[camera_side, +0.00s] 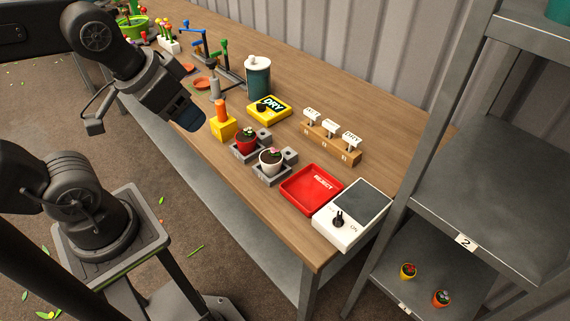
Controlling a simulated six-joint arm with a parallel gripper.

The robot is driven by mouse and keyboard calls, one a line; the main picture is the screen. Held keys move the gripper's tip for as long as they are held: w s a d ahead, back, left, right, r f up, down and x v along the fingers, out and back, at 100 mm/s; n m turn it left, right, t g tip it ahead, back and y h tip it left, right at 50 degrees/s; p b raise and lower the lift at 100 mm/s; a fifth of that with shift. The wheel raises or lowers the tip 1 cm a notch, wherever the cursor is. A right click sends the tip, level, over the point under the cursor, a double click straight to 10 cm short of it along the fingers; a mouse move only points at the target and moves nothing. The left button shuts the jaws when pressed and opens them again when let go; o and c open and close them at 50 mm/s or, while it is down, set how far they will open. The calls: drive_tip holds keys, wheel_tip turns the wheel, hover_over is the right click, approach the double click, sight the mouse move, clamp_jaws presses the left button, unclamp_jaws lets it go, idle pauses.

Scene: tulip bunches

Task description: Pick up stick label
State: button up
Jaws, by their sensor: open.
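Several white stick labels stand in a wooden block (337,146) on the right half of the table. The left label (311,115), middle label (330,127) and right label (351,140) are upright in a row; the right one seems to read DRY, and the others are too small to read surely. My gripper (190,118) is open and hangs over the table's near edge, left of the orange-topped yellow block. It is well apart from the labels. Its fingers are partly hidden by their angle, and I see nothing held.
A yellow DRY box (268,109), a dark green canister (257,76), an orange-topped yellow block (222,121) and two potted plants in grey holders (272,160) stand between. A red REJECT tray (311,188) and a white scale-like device (352,214) lie in front; a metal shelf (480,205) stands right.

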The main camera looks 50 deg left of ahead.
drive_tip(key=w+r+n+g, duration=0.1)
drive_tip(key=w+r+n, duration=0.35)
drive_tip(key=w, duration=0.55)
drive_tip(key=n+g, duration=0.5)
drive_tip(key=n, duration=0.9)
hover_over(352, 137)
wheel_tip(352, 137, down, 16)
drive_tip(key=shift+m, duration=0.25)
wheel_tip(352, 137, down, 8)
drive_tip(key=shift+w+d+r, duration=0.15)
drive_tip(key=shift+r, duration=0.05)
drive_tip(key=shift+f, duration=2.9)
drive_tip(key=shift+c, duration=0.3)
